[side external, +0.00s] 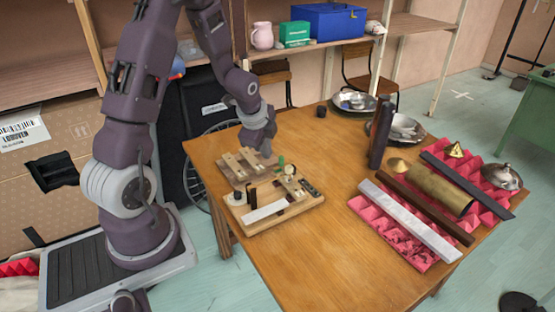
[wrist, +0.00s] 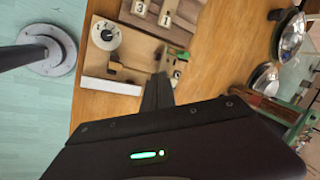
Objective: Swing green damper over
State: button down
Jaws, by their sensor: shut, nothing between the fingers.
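In the wrist view my gripper (wrist: 158,95) reaches in beside the board (wrist: 135,60), which carries the dial (wrist: 105,34) and a white bar (wrist: 110,86).
A second wooden board (side external: 232,172) with pale slats lies behind the first. On the right, a pink foam mat (side external: 372,216) bears a pale bar (side external: 410,220), a brass tube (side external: 440,190) and dark bars. Metal bowls (side external: 354,102) stand at the back. The table's middle is clear.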

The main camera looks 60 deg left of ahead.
send_near(281, 167)
jog(key=f, duration=0.1)
jog(key=s+f, duration=0.1)
jog(key=f, duration=0.1)
jog(key=s+d+f, duration=0.1)
jog(key=f, duration=0.1)
jog(key=shift+s+d, duration=0.15)
jog(key=shift+s, duration=0.05)
jog(key=shift+w+a+r, duration=0.15)
jog(key=shift+w+a, duration=0.25)
jog(key=shift+w, duration=0.2)
jog(key=shift+w+a+r, duration=0.1)
jog(key=shift+w+a, duration=0.3)
jog(key=shift+w, duration=0.2)
jog(key=shift+w+a, duration=0.3)
jog(key=shift+w, duration=0.2)
jog(key=shift+r, duration=0.1)
jog(key=shift+w+r+g, duration=0.2)
jog(key=shift+w+g, duration=0.05)
jog(key=shift+g, duration=0.05)
